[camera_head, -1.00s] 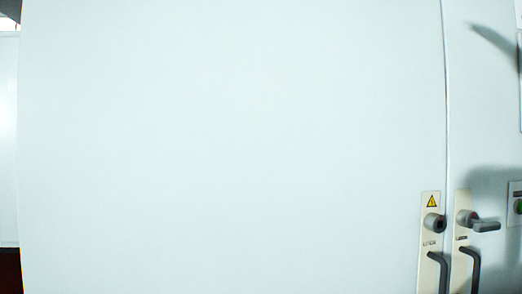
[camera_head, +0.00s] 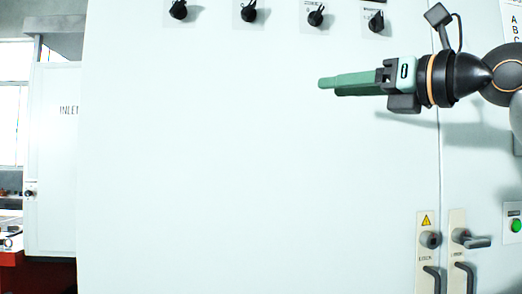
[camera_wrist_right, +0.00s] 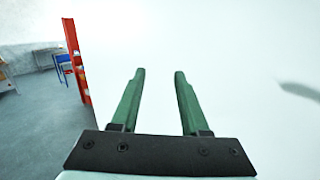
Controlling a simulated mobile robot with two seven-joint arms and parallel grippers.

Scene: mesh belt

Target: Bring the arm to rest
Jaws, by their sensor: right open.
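My right gripper (camera_head: 322,84) has green fingers and comes in from the right in the head view. It is in front of the upper part of a large pale cabinet front, below the row of black knobs. In the right wrist view my right gripper (camera_wrist_right: 158,74) shows its two green fingers apart with nothing between them. The pale cabinet panel (camera_head: 230,190) fills most of the head view. My left gripper is not in view.
Black rotary knobs (camera_head: 316,16) line the panel's top. Door handles (camera_head: 433,278) and a lever (camera_head: 478,242) sit at lower right, with a green button (camera_head: 516,226) beyond. A cabinet marked INLET (camera_head: 52,180) stands left. The wrist view shows an orange-red post (camera_wrist_right: 76,60) and open floor (camera_wrist_right: 35,130).

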